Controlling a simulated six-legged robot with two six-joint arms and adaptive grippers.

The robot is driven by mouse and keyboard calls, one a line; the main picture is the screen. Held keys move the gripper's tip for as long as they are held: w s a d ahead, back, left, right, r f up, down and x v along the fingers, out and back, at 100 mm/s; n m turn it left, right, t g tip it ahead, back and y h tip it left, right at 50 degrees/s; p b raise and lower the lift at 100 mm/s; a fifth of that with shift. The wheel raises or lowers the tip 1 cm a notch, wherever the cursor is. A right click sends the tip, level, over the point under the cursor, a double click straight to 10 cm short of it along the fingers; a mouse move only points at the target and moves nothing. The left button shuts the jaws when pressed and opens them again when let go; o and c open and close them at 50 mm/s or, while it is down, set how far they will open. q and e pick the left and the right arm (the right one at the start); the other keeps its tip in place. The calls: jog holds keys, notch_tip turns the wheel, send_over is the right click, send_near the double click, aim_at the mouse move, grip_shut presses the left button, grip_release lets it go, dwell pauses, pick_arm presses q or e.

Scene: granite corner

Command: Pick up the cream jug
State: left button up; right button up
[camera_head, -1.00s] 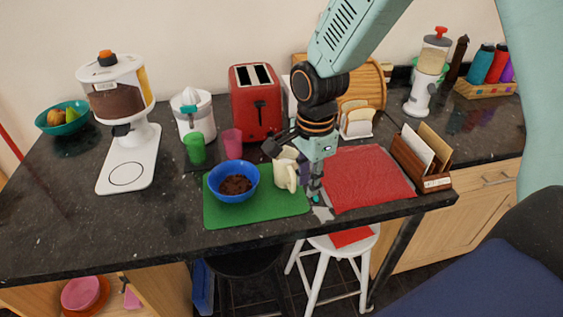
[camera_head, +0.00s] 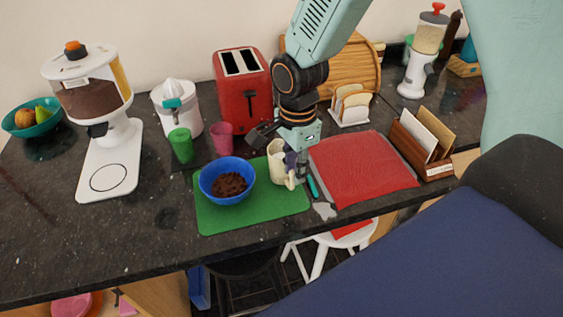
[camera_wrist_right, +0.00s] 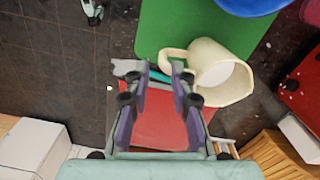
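The cream jug (camera_head: 276,158) stands upright on the green mat (camera_head: 230,219), just right of the blue bowl. Its handle faces the front right. My right gripper (camera_head: 298,168) is at the jug's right side and partly covers it. In the right wrist view the jug (camera_wrist_right: 229,72) shows from above, with its handle toward the fingers. My right gripper (camera_wrist_right: 160,72) is open there, with its fingertips close to the handle. I cannot tell whether they touch it.
The blue bowl (camera_head: 226,190) with brown contents stands close left of the jug. Pink (camera_head: 222,138) and green (camera_head: 180,145) cups and a red toaster (camera_head: 241,95) are behind. A red cloth (camera_head: 360,165) lies at the right, with a teal-handled tool (camera_head: 313,187) beside it.

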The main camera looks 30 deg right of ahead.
aim_at(292, 190)
jog(key=f, duration=0.5)
jog(key=shift+w+a, duration=0.25)
jog(key=shift+a, duration=0.05)
jog(key=shift+s+d, duration=0.15)
jog(key=shift+d, duration=0.15)
jog(key=shift+c, duration=0.8)
jog(key=shift+a, duration=0.15)
jog(key=c, duration=0.3)
jog(key=shift+a, duration=0.1)
grip_shut()
